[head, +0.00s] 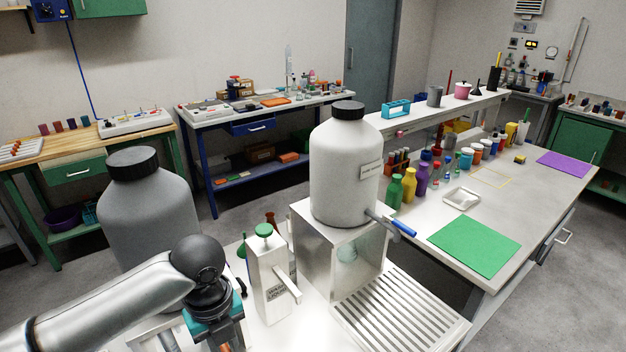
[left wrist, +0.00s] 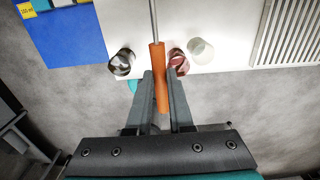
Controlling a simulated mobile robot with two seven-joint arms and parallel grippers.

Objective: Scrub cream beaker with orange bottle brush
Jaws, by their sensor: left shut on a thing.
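My left gripper (left wrist: 162,74) is shut on the orange handle of the bottle brush (left wrist: 160,80). The brush's thin metal rod runs up past the top edge of the left wrist view, so its bristles are out of sight. A pale, cream-looking beaker (left wrist: 201,50) stands on the white worktop, right of the handle and apart from it. A dark red beaker (left wrist: 178,63) is close beside the right finger, and a dark brown beaker (left wrist: 121,62) stands to the left. In the head view the left gripper (head: 222,345) is cut off at the bottom edge. The right gripper is out of view.
A wash-liquid dispenser (head: 268,290) and another large carboy (head: 147,220) are near my arm. A green mat (head: 474,246) lies clear at right.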

